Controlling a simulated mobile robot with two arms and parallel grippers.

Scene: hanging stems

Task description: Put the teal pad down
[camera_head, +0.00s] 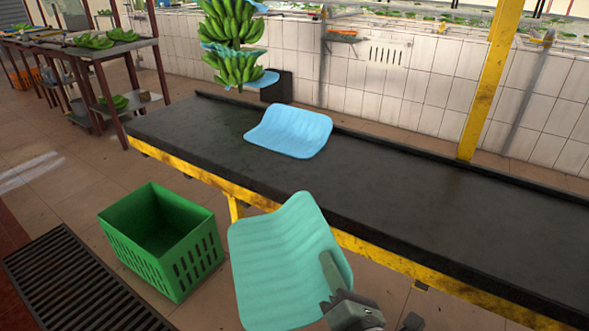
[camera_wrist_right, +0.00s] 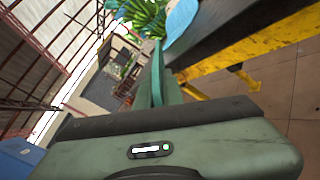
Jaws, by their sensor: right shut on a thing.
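The teal pad (camera_head: 285,262) is a curved, ribbed sheet held up in front of the near edge of the dark bench. My right gripper (camera_head: 332,283) is shut on its lower right side. In the right wrist view the pad (camera_wrist_right: 157,75) shows as a thin teal edge rising from the gripper's body, and the fingertips are hidden there. My left gripper is not in view.
A light blue pad (camera_head: 290,131) lies on the dark bench (camera_head: 420,190); the bench is clear to its right. A green bunch of bananas (camera_head: 232,40) hangs behind. An empty-looking green crate (camera_head: 165,240) stands on the floor at left, beside a dark floor grate (camera_head: 75,285).

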